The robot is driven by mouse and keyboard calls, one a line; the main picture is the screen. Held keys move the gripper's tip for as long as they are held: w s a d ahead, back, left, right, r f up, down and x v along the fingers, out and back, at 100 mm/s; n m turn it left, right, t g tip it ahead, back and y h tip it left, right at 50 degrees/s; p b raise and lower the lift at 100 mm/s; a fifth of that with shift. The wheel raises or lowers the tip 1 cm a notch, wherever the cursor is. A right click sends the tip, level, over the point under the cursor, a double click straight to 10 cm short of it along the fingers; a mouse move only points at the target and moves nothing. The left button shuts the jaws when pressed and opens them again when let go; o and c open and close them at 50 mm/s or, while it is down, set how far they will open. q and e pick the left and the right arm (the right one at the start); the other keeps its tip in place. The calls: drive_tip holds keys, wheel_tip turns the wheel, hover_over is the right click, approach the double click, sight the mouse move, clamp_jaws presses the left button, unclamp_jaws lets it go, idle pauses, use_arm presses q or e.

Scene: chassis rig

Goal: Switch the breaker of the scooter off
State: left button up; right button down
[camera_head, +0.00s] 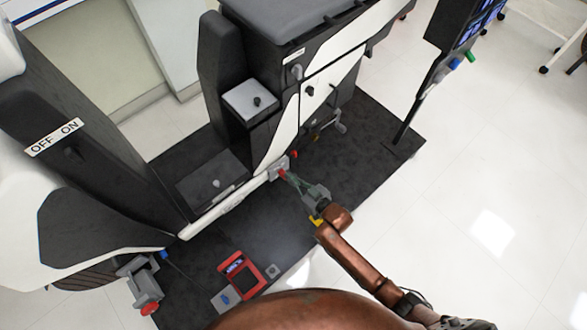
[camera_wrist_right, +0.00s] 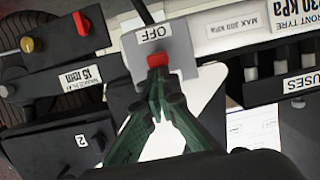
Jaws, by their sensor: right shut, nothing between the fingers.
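The scooter (camera_head: 205,215) stands on a dark mat, with white and black body panels. Its breaker is a small grey plate (camera_wrist_right: 182,55) with a red toggle (camera_wrist_right: 158,60) under an "OFF" label (camera_wrist_right: 155,33). In the head view the red toggle (camera_head: 282,173) sits at the end of the white side sill. My right gripper (camera_head: 286,174) is shut and empty; in the wrist view its green fingertips (camera_wrist_right: 158,80) are right at the toggle's lower edge. Whether they touch it I cannot tell. They partly hide the toggle's lower side. My left gripper is not in view.
A larger "OFF ON" label (camera_head: 54,137) is on the black panel at left. A red device (camera_head: 241,275) lies on the mat (camera_head: 375,130). Knobs (camera_wrist_right: 81,23) and a "15 mm" panel (camera_wrist_right: 85,75) flank the breaker. A screen stand (camera_head: 430,85) is at upper right.

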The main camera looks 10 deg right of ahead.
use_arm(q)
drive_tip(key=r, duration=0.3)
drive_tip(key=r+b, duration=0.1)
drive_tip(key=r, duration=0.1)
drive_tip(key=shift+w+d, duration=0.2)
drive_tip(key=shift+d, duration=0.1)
use_arm(e)
drive_tip(key=shift+s+f+t, duration=0.1)
drive_tip(key=shift+f+t, duration=0.15)
drive_tip(key=shift+t, duration=0.25)
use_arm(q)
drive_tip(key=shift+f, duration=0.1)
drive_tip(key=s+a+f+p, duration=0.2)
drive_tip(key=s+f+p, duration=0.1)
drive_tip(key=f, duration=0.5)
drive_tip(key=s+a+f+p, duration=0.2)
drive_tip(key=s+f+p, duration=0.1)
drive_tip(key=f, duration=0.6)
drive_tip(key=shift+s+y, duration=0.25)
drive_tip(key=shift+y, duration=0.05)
use_arm(e)
drive_tip(key=v, duration=1.1)
drive_tip(key=shift+s+d+f, duration=0.25)
drive_tip(key=shift+d+f, duration=0.05)
drive_tip(key=shift+d, duration=0.05)
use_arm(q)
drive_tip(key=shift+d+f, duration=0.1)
